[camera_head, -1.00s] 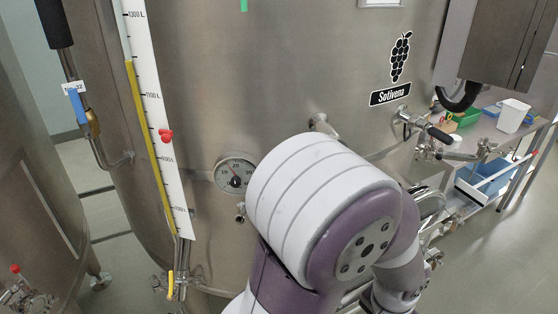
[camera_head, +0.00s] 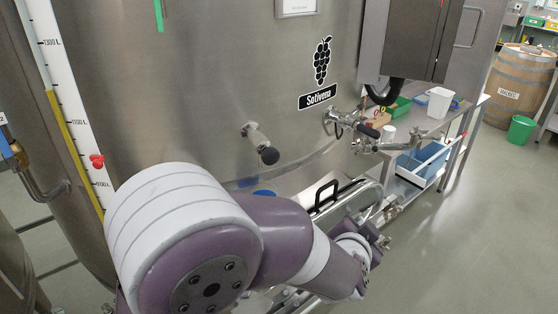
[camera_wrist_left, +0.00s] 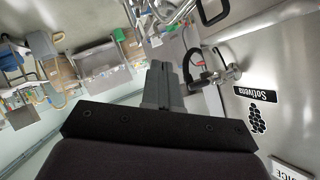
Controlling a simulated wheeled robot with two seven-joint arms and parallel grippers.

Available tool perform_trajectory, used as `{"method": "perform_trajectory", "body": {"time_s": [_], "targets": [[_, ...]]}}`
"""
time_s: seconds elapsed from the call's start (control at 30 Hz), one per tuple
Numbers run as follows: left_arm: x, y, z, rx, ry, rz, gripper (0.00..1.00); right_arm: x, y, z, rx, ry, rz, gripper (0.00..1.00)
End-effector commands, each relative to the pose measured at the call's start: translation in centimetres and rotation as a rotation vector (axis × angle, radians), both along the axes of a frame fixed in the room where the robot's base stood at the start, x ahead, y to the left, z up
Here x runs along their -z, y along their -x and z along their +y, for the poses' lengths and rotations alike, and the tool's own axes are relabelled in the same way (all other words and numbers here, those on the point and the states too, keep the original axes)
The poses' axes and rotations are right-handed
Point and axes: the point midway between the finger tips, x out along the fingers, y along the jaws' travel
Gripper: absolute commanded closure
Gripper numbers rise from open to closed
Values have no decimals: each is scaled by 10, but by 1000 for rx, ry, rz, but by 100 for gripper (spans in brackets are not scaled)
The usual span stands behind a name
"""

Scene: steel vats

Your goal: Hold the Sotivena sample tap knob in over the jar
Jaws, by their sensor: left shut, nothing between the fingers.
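The Sotivena vat (camera_head: 220,80) fills the left and middle of the head view, with its grape label (camera_head: 318,97). A short fitting with a round dark knob (camera_head: 269,156) sticks out below and left of the label. A valve with a black handle (camera_head: 368,131) is below and right of it. I cannot tell for sure which is the sample tap. I cannot pick out the jar. My left gripper (camera_wrist_left: 165,72) is shut and empty in the left wrist view, beside a metal fitting (camera_wrist_left: 228,73). In the head view its fingers cannot be made out. My right gripper is not in view.
A level scale (camera_head: 62,100) with a red marker runs up the vat at left. A dark box (camera_head: 410,40) hangs at upper right. A steel bench (camera_head: 435,122) holds a white container (camera_head: 439,102); a blue bin (camera_head: 418,163) is below. A barrel (camera_head: 522,80) stands behind open floor.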

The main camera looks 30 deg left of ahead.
Motion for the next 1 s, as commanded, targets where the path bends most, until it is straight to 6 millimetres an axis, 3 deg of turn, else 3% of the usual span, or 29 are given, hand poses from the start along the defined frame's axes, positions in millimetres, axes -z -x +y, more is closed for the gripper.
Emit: {"method": "perform_trajectory", "body": {"time_s": [0.03,0.1,0.2,0.33,0.43,0.7,0.87,1.0], "targets": [[-32,-1,0,-52,-149,-105,100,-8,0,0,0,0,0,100],[-66,14,16,-193,-412,-173,100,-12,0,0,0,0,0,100],[-94,54,36,-385,-741,-106,100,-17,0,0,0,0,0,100],[-110,97,48,-519,-993,44,100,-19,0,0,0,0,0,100],[-113,109,51,-551,-1061,100,100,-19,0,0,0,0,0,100],[-113,110,52,-556,-1065,103,100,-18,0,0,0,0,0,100],[-115,101,64,-559,-1066,105,100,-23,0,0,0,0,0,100],[-116,85,87,-562,-1065,107,100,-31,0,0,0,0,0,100]]}}
